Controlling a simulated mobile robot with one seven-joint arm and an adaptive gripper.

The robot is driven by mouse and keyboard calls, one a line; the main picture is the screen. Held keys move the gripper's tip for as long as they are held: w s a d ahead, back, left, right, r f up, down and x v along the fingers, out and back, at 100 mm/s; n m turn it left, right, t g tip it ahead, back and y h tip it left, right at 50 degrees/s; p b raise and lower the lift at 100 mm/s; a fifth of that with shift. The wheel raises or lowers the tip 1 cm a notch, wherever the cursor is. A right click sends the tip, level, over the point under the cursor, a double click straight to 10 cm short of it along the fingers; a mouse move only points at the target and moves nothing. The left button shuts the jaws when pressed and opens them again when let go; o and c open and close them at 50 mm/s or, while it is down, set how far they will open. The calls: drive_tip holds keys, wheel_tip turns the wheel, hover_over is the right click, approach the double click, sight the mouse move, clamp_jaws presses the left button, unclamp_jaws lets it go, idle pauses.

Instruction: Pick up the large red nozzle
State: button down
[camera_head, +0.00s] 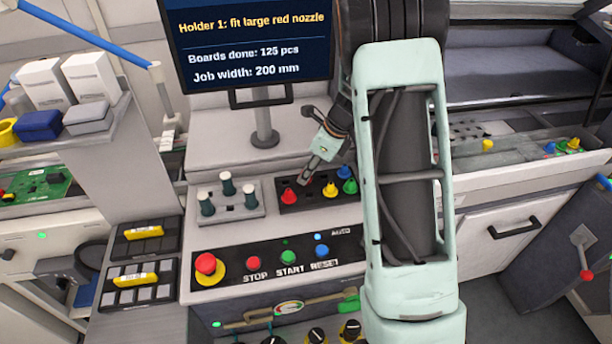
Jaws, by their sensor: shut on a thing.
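A black nozzle tray (284,208) stands on the grey worktop behind the button panel. A red nozzle (289,196) stands upright at its front left. My gripper (306,179) reaches down from the upper right over the back part of the tray. It is shut on another red nozzle, of which only a little red shows between the fingers. The rest is hidden by the fingers, and I cannot tell whether it is clear of the tray. Yellow (330,190), green (350,187) and blue (344,172) nozzles stand to the right.
A grey holder (253,213) with several dark, white-topped pegs stands left of the tray. The button panel (277,262) lies in front. A monitor (250,45) on a stand rises behind; its screen reads "Holder 1: fit large red nozzle". My arm covers the worktop's right side.

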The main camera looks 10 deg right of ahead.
drive_tip(key=shift+r, duration=0.25)
wheel_tip(320, 180, up, 2)
drive_tip(key=shift+r+b, duration=0.1)
drive_tip(key=shift+b, duration=0.2)
drive_tip(key=s+r+b, duration=0.1)
drive_tip(key=s+r, duration=0.9)
drive_tip(key=s, duration=0.4)
drive_tip(key=shift+d, duration=0.2)
drive_tip(key=shift+r, duration=0.1)
drive_tip(key=shift+s, duration=0.1)
